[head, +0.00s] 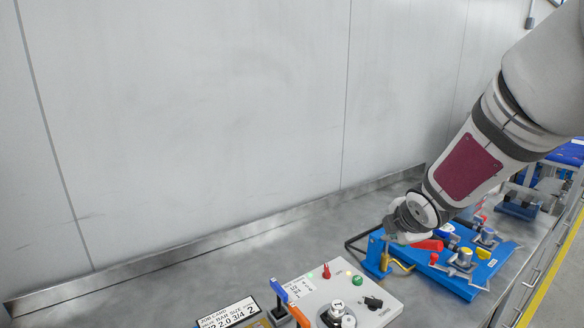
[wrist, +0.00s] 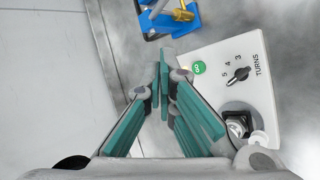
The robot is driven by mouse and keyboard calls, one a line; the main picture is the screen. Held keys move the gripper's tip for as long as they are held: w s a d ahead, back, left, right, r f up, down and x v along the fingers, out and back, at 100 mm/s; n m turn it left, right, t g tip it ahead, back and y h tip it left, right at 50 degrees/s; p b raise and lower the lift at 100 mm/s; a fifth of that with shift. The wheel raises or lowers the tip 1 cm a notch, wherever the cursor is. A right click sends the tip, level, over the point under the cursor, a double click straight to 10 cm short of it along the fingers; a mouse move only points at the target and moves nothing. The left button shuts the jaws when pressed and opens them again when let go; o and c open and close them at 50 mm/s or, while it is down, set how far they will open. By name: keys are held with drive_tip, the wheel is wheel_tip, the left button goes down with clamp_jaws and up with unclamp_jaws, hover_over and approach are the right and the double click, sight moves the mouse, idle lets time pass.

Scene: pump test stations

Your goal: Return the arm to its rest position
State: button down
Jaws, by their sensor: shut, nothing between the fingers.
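My arm (head: 465,165) reaches in from the upper right in the head view, and its end hangs over the bench near a blue pump station. In the wrist view my gripper (wrist: 161,88) has its teal finger pads together at the tips, with nothing between them. The fingertips point toward a blue bracket (wrist: 168,18) with a brass-coloured fitting. In the head view the wrist hides the fingers and part of the blue pump station (head: 455,278).
A white control panel (head: 335,292) with a knob, a green button and a red switch stands at the front. It also shows in the wrist view (wrist: 225,65). A job card (head: 229,313) lies left of it. A grey wall (head: 200,120) backs the bench, whose left part is clear.

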drive_tip(key=s+r+m+g, duration=0.1)
drive_tip(key=s+r+m, duration=0.3)
drive_tip(key=s+m, duration=0.3)
drive_tip(key=s+r+m+g, duration=0.1)
drive_tip(key=s+r+m, duration=0.3)
drive_tip(key=s, duration=0.5)
drive_tip(key=s+a+m+g, duration=0.1)
drive_tip(key=s+m, duration=0.3)
drive_tip(key=s, duration=0.4)
drive_tip(key=s+a+m+g+y, duration=0.1)
drive_tip(key=s+a+m, duration=0.2)
drive_tip(key=s, duration=0.5)
drive_tip(key=shift+s+a+r+m, duration=0.3)
drive_tip(key=shift+r+m, duration=0.1)
drive_tip(key=shift+m, duration=0.3)
idle(2.4)
